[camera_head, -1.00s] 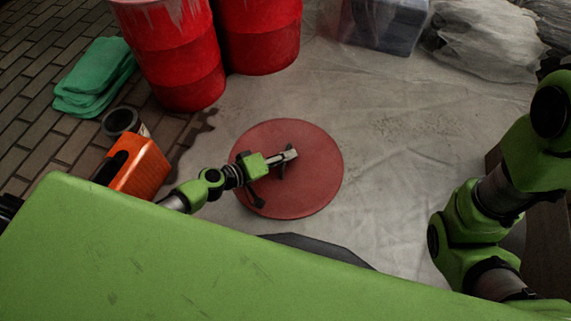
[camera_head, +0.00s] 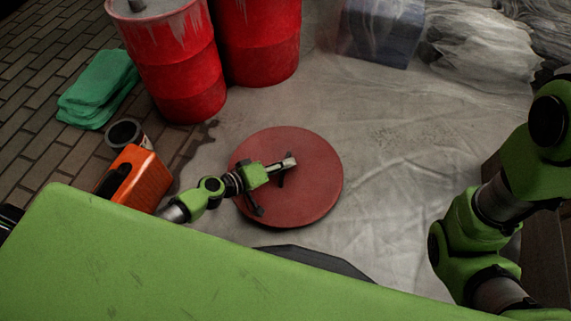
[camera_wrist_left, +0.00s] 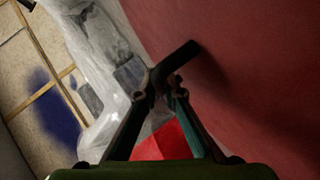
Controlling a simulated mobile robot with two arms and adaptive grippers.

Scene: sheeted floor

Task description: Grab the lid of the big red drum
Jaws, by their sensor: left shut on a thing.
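A round, flat red lid (camera_head: 315,205) shows in the middle of the head view, over the pale sheet. My left gripper (camera_head: 288,163) reaches over it from the left and is shut on it; the exact grip point is hard to see. In the left wrist view the lid's red face (camera_wrist_left: 255,60) fills the right side, and the fingers of the left gripper (camera_wrist_left: 163,88) come close together beside it. Two red drums (camera_head: 185,75) (camera_head: 262,45) stand at the top left. My right arm shows at the right edge; its gripper is out of view.
An orange object (camera_head: 142,180) and a dark-mouthed can (camera_head: 125,135) are left of my arm. Folded green cloths (camera_head: 98,90) lie on the brick floor. A dark box under plastic (camera_head: 382,30) stands at the back. The pale sheet (camera_head: 400,140) right of the lid is clear.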

